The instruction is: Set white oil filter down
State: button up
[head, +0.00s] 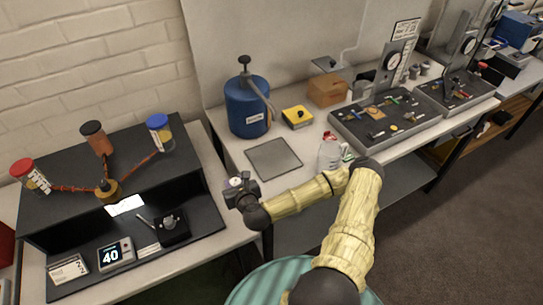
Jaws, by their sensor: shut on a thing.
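My gripper (240,188) hangs at the left end of my arm, over the gap between the dark bench unit and the light workbench. It is shut on a small light-coloured thing, which I take to be the white oil filter. The gripper's own grey body hides most of it, so its shape and tilt are unclear. The held thing appears clear of the bench surfaces, left of a flat grey square plate (273,159) lying on the workbench. Nothing stands on that plate.
A blue tank (249,105) stands behind the plate, with a yellow box (297,117) to its right. A whitish bottle (328,152) stands beside my arm. A dark tool board (385,120) lies further right. The dark unit (60,215) at left carries coloured-cap jars.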

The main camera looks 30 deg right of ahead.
aim_at(272, 156)
jog(key=shift+w+d, duration=0.25)
jog(key=shift+w, duration=0.05)
jog(key=shift+n+y, duration=0.4)
jog(key=w+d+b, duration=0.2)
jog(key=w+d, duration=0.2)
jog(key=shift+d+b, duration=0.15)
jog(key=shift+b, duration=0.15)
jog(key=shift+n, duration=0.3)
jog(key=d, duration=0.1)
jog(key=w+d+r+b, duration=0.1)
jog(key=d, duration=0.1)
jog(key=w+d, duration=0.1)
jog(key=shift+d+r+b, duration=0.25)
jog(key=shift+b, duration=0.1)
jog(key=shift+n+y, duration=0.5)
jog(key=shift+y, duration=0.4)
jog(key=d+r, duration=0.1)
jog(key=d, duration=0.1)
jog(key=w+d+r+b, duration=0.2)
jog(key=d+r, duration=0.1)
jog(key=shift+w+d, duration=0.1)
jog(key=shift+d, duration=0.25)
jog(key=shift+n+y, duration=0.3)
jog(key=shift+y, duration=0.2)
jog(key=d+r, duration=0.1)
jog(key=r, duration=0.1)
jog(key=d+r+b, duration=0.1)
jog(key=r, duration=0.1)
jog(key=shift+d, duration=0.35)
